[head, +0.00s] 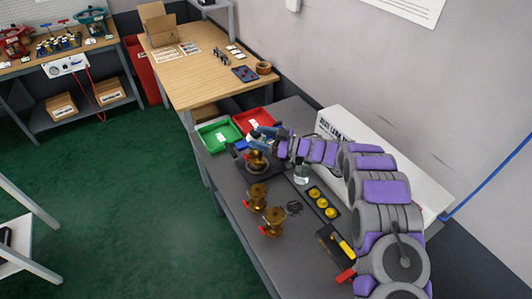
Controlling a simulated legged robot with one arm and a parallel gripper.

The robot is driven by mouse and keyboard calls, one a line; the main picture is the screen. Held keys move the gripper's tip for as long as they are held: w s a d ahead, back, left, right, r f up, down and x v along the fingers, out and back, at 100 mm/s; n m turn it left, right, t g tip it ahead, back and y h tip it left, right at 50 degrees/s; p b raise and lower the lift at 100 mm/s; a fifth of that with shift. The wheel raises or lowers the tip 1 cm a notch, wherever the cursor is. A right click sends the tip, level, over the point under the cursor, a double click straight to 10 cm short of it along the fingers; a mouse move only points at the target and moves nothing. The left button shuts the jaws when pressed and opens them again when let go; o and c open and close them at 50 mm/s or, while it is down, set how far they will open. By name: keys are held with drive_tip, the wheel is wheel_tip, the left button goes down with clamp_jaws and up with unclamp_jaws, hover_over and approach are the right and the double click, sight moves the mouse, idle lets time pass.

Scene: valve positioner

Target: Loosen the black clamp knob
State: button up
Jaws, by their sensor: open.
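My gripper (257,141) is open at the far end of my purple and grey arm. It is at the top of a brass valve unit (258,162) that stands on a dark base on the grey bench (236,190). Its blue fingers overlap the upper part of this unit, and I cannot tell whether they touch it. The black clamp knob cannot be made out; it is too small or hidden by the gripper. Two more brass units with red parts, one nearer (273,222) and one behind it (257,197), stand upright on the bench.
A green bin (218,137) and a red bin (254,122) sit behind the gripper. A tray of yellow round parts (322,203), a clear jar (302,174) and a yellow-handled tool (341,243) lie near my arm. A white lettered box (345,131) stands along the wall.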

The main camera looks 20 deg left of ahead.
drive_tip(key=s+d, duration=0.4)
drive_tip(key=s, duration=0.3)
drive_tip(key=shift+s+d+r+p, duration=0.15)
drive_tip(key=shift+d+r+p, duration=0.1)
drive_tip(key=shift+r+p, duration=0.15)
